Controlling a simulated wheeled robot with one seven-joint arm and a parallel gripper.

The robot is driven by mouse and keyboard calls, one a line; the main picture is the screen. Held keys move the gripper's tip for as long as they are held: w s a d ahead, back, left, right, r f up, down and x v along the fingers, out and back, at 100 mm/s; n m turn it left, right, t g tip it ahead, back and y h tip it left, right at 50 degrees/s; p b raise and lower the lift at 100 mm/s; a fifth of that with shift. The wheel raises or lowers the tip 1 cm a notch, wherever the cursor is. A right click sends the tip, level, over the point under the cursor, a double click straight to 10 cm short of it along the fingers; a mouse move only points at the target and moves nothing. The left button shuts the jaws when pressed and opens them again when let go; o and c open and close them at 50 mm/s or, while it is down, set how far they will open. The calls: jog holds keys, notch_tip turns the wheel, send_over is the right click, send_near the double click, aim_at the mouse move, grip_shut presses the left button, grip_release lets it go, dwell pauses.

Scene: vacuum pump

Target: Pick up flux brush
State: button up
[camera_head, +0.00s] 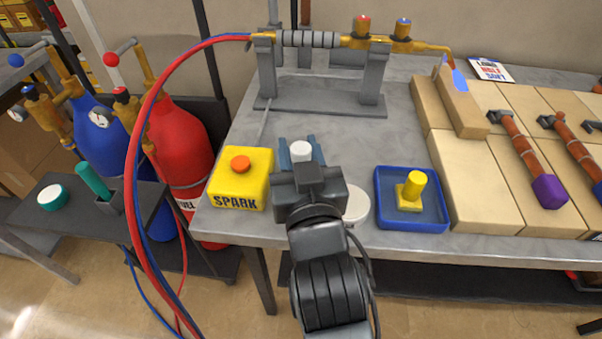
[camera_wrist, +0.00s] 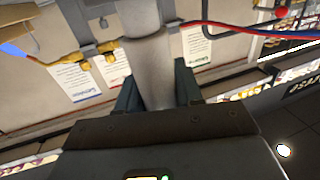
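My gripper (camera_head: 298,152) is over the bench, between the yellow spark box and the blue tray. Its blue-grey fingers are closed around a pale, white-topped cylinder (camera_head: 301,149), which looks like the flux brush's handle. In the wrist view the cylinder (camera_wrist: 150,68) stands between the two fingers (camera_wrist: 156,92) and runs up out of the picture. Its lower end is hidden by my gripper. A white round disc (camera_head: 356,204), possibly a pot or lid, shows partly behind my wrist on the bench.
The spark box (camera_head: 240,180) is left of my gripper, and the blue tray (camera_head: 440,222) with a yellow peg (camera_head: 414,190) is right. A pipe stand (camera_head: 318,100) is behind. Fire bricks (camera_head: 468,180) fill the right. A side table (camera_head: 62,222) at left holds a teal-handled tool (camera_head: 92,180).

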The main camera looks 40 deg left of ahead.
jog(key=c, duration=0.5)
